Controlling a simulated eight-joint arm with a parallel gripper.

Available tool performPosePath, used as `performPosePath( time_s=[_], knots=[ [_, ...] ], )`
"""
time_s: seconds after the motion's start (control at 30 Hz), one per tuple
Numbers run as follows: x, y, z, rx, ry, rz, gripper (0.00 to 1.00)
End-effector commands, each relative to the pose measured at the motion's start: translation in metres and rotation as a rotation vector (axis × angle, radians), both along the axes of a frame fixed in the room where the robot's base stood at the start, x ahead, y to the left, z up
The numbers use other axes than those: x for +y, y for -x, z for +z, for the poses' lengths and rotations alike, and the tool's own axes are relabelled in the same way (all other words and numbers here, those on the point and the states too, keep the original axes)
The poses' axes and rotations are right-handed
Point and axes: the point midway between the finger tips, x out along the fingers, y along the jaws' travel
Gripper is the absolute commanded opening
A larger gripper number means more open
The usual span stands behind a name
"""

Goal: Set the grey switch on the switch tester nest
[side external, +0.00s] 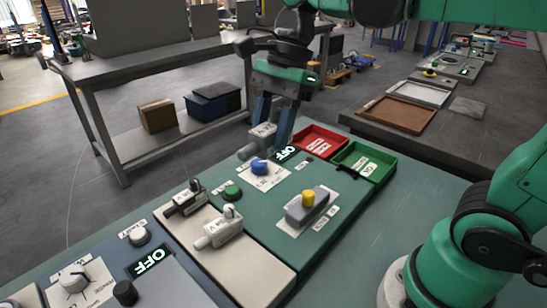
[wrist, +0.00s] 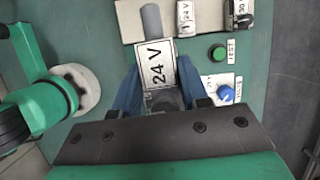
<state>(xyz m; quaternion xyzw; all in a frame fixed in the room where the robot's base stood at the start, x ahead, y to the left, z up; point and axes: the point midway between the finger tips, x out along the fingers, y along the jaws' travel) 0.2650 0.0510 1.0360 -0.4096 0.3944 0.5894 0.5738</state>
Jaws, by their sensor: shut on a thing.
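My gripper (side external: 273,122) is shut on a grey switch (side external: 261,136) and holds it above the far part of the green tester panel. In the wrist view the held switch (wrist: 156,64) shows a white "24 V" label and a grey barrel, between my blue fingers. A grey block with a yellow knob (side external: 308,199), apparently the tester nest, sits on the panel, to the right of and nearer than the held switch. I cannot see the nest in the wrist view. Another grey switch (side external: 219,230) and a dark switch (side external: 184,199) lie on the beige tray (side external: 250,268).
A blue knob (side external: 259,167), a green button (side external: 232,191) and an "OFF" display (side external: 287,153) are on the panel. A red bin (side external: 319,140) and a green bin (side external: 364,161) stand at its far right edge.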

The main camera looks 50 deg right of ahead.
Motion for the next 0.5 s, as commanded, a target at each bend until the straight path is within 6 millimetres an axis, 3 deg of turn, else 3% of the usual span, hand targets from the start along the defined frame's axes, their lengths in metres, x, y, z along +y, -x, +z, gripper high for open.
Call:
performPosePath(
  time_s=[0.03,0.1,0.3,0.5],
  knots=[
    [-0.026,-0.008,-0.010,0.001,0.005,-0.021,0.00],
    [-0.060,-0.012,-0.024,0.005,0.008,-0.025,0.00],
    [-0.143,-0.001,-0.059,0.010,-0.005,-0.034,0.00],
    [-0.186,0.019,-0.079,0.008,-0.025,-0.035,0.00]
  ],
)
